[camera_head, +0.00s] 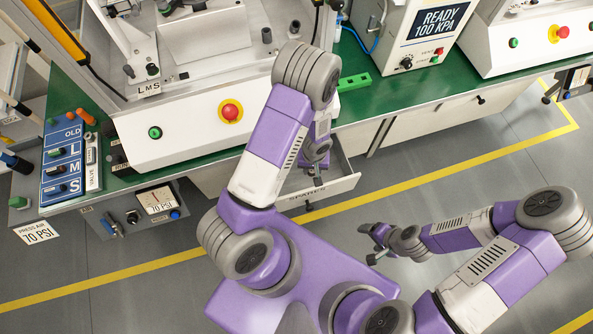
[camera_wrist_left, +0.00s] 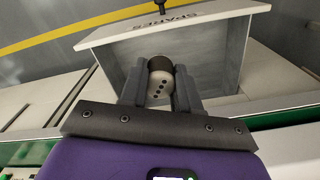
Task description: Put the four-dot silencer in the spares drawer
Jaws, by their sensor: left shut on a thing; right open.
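The spares drawer (camera_head: 340,184) is pulled open under the green bench, with SPARES written on its front. The drawer (camera_wrist_left: 115,68) also fills the middle of the left wrist view. My left gripper (camera_head: 313,170) points down at the open drawer. In the left wrist view it (camera_wrist_left: 160,72) is shut on the four-dot silencer (camera_wrist_left: 158,88), a pale cylinder with a dark end and a row of black dots. The silencer shows against the drawer's inside; its height above the floor of the drawer is unclear. My right gripper (camera_head: 370,244) is open and empty, over the grey floor.
A blue board (camera_head: 62,163) marked OLD, L, M, S lies at the bench's left. The press (camera_head: 185,127) with a red button stands behind my left arm. A green block (camera_head: 354,82) and a READY 100 KPA unit (camera_head: 408,35) sit further right.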

